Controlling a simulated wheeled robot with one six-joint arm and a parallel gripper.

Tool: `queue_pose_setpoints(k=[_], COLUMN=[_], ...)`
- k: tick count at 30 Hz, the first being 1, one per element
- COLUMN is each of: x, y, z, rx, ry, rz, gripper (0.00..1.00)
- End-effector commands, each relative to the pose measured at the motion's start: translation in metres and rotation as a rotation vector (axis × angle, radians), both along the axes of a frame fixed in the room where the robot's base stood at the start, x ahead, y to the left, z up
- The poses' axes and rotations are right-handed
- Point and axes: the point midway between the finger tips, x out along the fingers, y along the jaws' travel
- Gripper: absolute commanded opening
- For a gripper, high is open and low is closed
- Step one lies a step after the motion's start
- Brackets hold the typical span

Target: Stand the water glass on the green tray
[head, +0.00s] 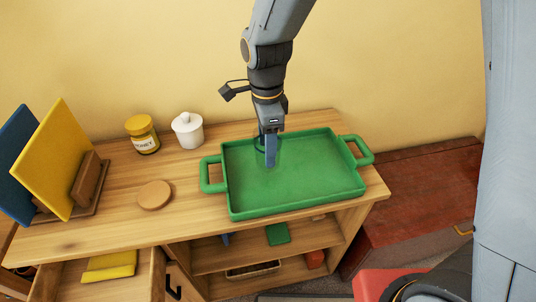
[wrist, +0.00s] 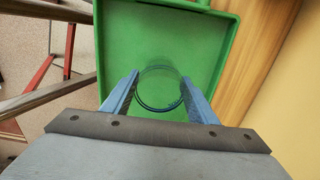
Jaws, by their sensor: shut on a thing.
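The green tray (head: 310,190) has two handles and lies on the wooden cabinet top; it also fills the middle of the wrist view (wrist: 215,30). The water glass (head: 272,157) is clear and hard to make out against the green. In the wrist view the glass shows as a round rim (wrist: 160,107) between the fingers. My gripper (head: 268,154) points down over the left part of the tray and is shut on the glass, with a finger on each side in the wrist view (wrist: 160,95). The glass looks upright. I cannot tell whether its base touches the tray floor.
A honey jar (head: 143,135), a white lidded pot (head: 188,130) and a round wooden coaster (head: 154,195) stand left of the tray. A rack with a yellow board (head: 60,160) and a blue board is at the far left. The tray's right part is empty.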

Motion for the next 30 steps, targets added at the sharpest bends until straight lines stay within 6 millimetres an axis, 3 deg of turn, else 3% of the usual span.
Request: queue_pose_setpoints(k=[9, 21, 22, 24, 30], x=[0.000, 0.000, 0.000, 0.000, 0.000], y=[-0.001, -0.002, -0.002, -0.002, -0.002], z=[-0.037, -0.041, -0.041, -0.041, -0.040], rx=[-0.001, 0.000, 0.000, 0.000, 0.000], ry=[0.002, 0.001, 0.001, 0.001, 0.001], rz=[-0.002, -0.003, -0.003, -0.003, -0.003], gripper=[0.21, 0.21, 0.58, 0.70, 0.72])
